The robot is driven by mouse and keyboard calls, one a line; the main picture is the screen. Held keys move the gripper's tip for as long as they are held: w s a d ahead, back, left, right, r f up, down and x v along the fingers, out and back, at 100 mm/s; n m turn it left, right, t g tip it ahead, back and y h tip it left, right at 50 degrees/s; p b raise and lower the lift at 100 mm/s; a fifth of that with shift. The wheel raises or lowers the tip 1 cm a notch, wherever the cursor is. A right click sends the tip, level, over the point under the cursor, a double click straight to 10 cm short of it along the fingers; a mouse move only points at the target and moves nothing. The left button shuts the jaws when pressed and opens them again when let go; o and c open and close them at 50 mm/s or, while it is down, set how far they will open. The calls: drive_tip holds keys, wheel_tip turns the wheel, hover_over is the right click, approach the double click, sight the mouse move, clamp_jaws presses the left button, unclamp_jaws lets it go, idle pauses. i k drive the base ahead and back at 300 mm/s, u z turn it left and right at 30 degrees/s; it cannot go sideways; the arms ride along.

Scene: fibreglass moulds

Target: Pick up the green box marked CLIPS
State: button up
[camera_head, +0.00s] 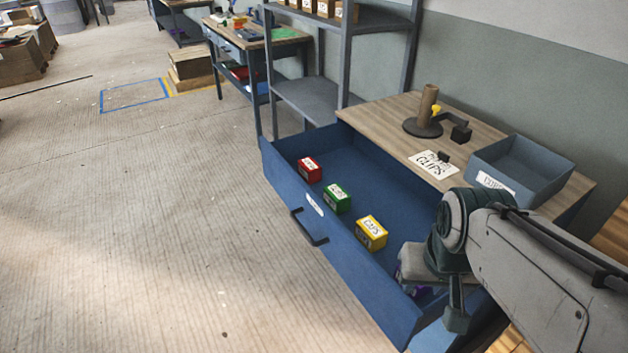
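The green box (337,199) with a white label on top sits in the open blue drawer (350,160), between a red box (309,170) and a yellow box (371,232). The green box is upright and nothing touches it; its label is too small to read surely. My gripper (452,312) hangs at the near right end of the drawer, to the right of the yellow box and apart from the green box. My own arm partly hides it, and only one finger shows clearly, so its opening cannot be judged.
A purple thing (417,291) is mostly hidden beside my gripper. The wooden bench top (385,112) holds a card reading CLIPS (434,165), a grey-blue tray (520,168) and a dark stand (424,125). The drawer's front wall has a handle (309,228). Open floor lies left.

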sight(339, 200)
drive_tip(key=u, duration=1.6)
drive_tip(key=i, duration=3.2)
drive_tip(key=z, duration=4.55)
drive_tip(key=i, duration=0.5)
